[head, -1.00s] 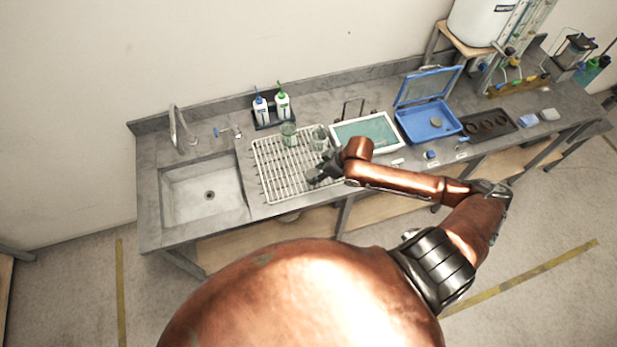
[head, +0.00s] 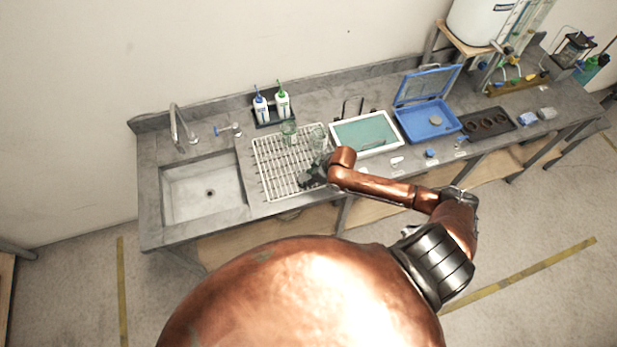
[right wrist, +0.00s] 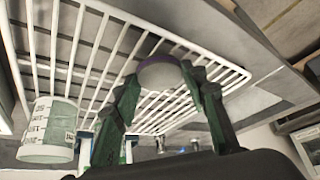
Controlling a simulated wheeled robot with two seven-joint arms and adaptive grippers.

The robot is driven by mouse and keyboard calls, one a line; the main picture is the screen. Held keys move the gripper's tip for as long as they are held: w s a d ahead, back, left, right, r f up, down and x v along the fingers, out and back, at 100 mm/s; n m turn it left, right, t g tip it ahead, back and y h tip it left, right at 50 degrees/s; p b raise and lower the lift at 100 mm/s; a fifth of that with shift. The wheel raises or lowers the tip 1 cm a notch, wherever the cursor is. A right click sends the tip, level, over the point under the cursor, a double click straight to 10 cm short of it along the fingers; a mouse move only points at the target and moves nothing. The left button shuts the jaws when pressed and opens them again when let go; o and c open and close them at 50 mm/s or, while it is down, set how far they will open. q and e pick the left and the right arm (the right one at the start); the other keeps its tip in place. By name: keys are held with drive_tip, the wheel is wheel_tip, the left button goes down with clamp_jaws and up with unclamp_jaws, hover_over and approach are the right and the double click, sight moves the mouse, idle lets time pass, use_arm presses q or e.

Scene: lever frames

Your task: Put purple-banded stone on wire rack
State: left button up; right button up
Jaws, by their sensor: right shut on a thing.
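The purple-banded stone (right wrist: 160,73) is pale and rounded, with a purple edge along its top in the right wrist view. My right gripper (right wrist: 163,80) is shut on it, with one dark green finger on each side. The white wire rack (right wrist: 95,65) spreads behind the stone in that view; whether the stone touches the bars I cannot tell. In the head view the right gripper (head: 312,178) is over the right part of the rack (head: 270,178), and the stone cannot be made out there. My left gripper is not in view.
Glass beakers (head: 288,132) stand at the rack's back; one marked beaker (right wrist: 48,135) shows in the right wrist view. The sink (head: 205,190) lies left of the rack, a white-rimmed teal tray (head: 336,120) right. The rack's left and front parts look clear.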

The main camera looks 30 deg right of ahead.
drive_tip(key=o, duration=1.2)
drive_tip(key=shift+c, duration=0.2)
drive_tip(key=v, duration=1.2)
drive_tip(key=shift+b, duration=0.4)
